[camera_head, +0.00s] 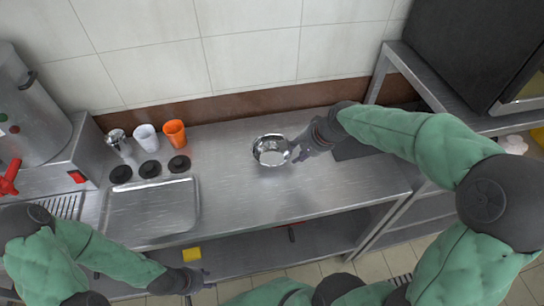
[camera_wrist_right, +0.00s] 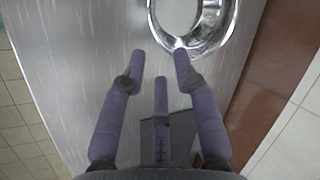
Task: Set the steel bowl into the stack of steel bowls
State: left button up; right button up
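A shiny round steel bowl (camera_head: 257,152) stands upright on the steel counter, near its back middle. I cannot tell whether it is one bowl or several nested; no separate stack shows. My right gripper (camera_head: 298,154) is at the bowl's right side. In the right wrist view the bowl (camera_wrist_right: 217,42) is cut off by the top edge. There the right gripper's fingers (camera_wrist_right: 159,58) are spread with nothing between them, and one fingertip overlaps the bowl's rim; contact is unclear. My left gripper (camera_head: 197,280) is low in front of the counter, away from the bowl; its fingers are too small to read.
A shallow metal tray (camera_head: 150,229) lies at the left of the counter (camera_head: 300,205). Behind it are three black discs (camera_head: 150,169), an orange cup (camera_head: 174,133), a white cup (camera_head: 146,138) and a metal container (camera_head: 117,140). The counter in front of the bowl is clear.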

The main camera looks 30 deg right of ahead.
aim_at(287, 158)
jog(key=b+x, duration=0.1)
jog(key=x, duration=0.2)
jog(key=shift+w+f, duration=0.1)
jog(key=shift+f, duration=0.05)
jog(key=b+x, duration=0.2)
jog(key=x, duration=0.3)
jog(key=shift+w, duration=0.25)
grip_shut()
